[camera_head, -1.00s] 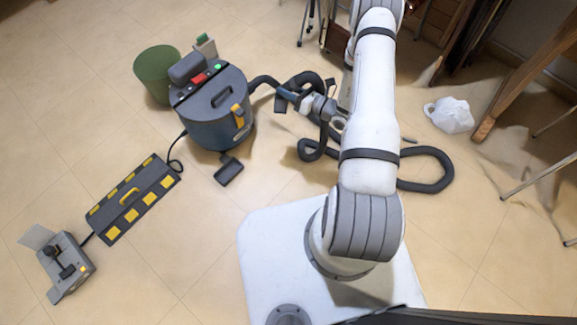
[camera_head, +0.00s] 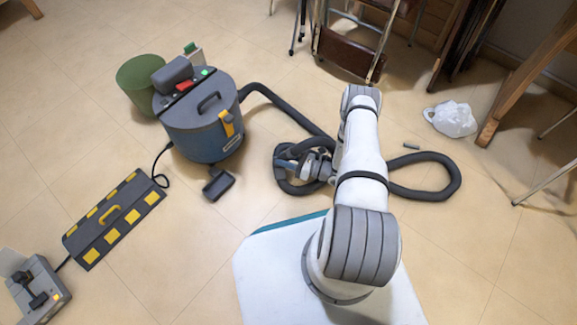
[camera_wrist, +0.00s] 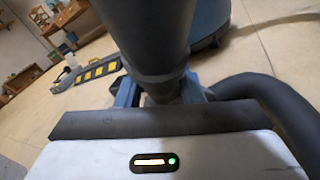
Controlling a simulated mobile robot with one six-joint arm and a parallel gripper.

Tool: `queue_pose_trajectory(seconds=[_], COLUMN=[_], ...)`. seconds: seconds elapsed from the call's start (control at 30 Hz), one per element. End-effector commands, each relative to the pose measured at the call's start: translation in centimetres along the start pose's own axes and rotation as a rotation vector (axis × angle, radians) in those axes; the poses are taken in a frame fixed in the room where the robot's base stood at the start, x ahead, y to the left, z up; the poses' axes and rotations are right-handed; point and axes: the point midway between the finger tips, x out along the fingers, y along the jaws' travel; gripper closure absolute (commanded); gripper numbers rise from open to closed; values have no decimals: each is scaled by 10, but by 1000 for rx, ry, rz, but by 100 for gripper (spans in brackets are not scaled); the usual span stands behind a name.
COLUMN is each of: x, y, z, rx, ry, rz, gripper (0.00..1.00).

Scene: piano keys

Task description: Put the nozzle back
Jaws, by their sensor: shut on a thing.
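My gripper (camera_head: 290,163) is low over the floor, just left of my arm, with loops of the dark hose (camera_head: 425,193) around it. It is shut on a dark tube (camera_wrist: 150,35), which looks like the nozzle at the hose's end. In the wrist view the tube runs up from between the blue fingers and hides much of the grip. The vacuum cleaner (camera_head: 197,138), a blue and dark grey drum, stands to the left of the gripper, apart from it. A yellow bracket (camera_head: 227,126) with a grey piece sits on its side.
A green bin (camera_head: 140,82) stands behind the vacuum. A small dark pedal-like box (camera_head: 218,185) lies in front of it. A yellow-and-black case (camera_head: 112,220) and a grey device (camera_head: 38,290) lie at left. A white bag (camera_head: 455,118) and furniture legs are at right.

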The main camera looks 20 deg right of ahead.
Motion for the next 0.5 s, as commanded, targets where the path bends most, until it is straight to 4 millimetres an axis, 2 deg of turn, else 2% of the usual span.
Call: queue_pose_trajectory(seconds=[0.27,0.5], x=[0,0], y=[-14,-14], z=[-34,-33], rx=[-1,-1], ry=[0,0], rz=[0,1], gripper=[95,95])
